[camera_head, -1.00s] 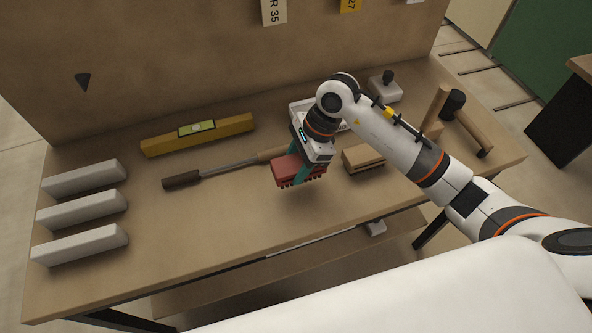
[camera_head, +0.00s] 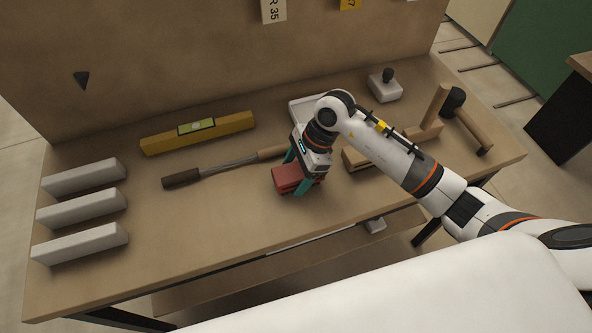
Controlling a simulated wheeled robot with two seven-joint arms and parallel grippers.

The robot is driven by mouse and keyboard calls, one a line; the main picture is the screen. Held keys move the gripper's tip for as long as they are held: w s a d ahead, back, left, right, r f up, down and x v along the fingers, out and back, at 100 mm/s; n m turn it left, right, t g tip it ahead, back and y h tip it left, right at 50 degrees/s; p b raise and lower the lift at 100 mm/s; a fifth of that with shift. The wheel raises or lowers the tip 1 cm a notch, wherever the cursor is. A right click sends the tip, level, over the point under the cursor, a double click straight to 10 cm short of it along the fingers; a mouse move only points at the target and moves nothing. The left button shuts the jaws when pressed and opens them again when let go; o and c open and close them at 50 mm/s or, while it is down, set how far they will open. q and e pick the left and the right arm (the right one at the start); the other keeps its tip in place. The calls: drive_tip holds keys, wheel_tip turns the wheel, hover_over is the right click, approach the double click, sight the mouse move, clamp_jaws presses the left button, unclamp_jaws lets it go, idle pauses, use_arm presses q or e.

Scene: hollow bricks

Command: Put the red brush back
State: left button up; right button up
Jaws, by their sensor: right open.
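The red brush (camera_head: 287,178) appears to rest on the workbench (camera_head: 225,225), near the middle and toward the front. My right gripper (camera_head: 298,174) is open, with its teal fingers on either side of the brush, pointing down. The gripper hides the back right part of the brush, and I cannot tell whether a finger touches it. My left gripper is not in view.
A file-like tool with a wooden handle (camera_head: 270,153) lies just behind and left of the brush. A wooden brush or block (camera_head: 358,160) lies right, partly under my arm. The front middle is clear.

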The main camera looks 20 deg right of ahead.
drive_tip(key=shift+r, duration=0.2)
drive_tip(key=shift+d+r, duration=0.25)
drive_tip(key=shift+r, duration=0.05)
drive_tip(key=b+v, duration=0.1)
drive_tip(key=v, duration=0.9)
drive_tip(key=shift+r+b, duration=0.25)
drive_tip(key=shift+b, duration=0.15)
drive_tip(key=shift+d+r, duration=0.15)
drive_tip(key=shift+r, duration=0.2)
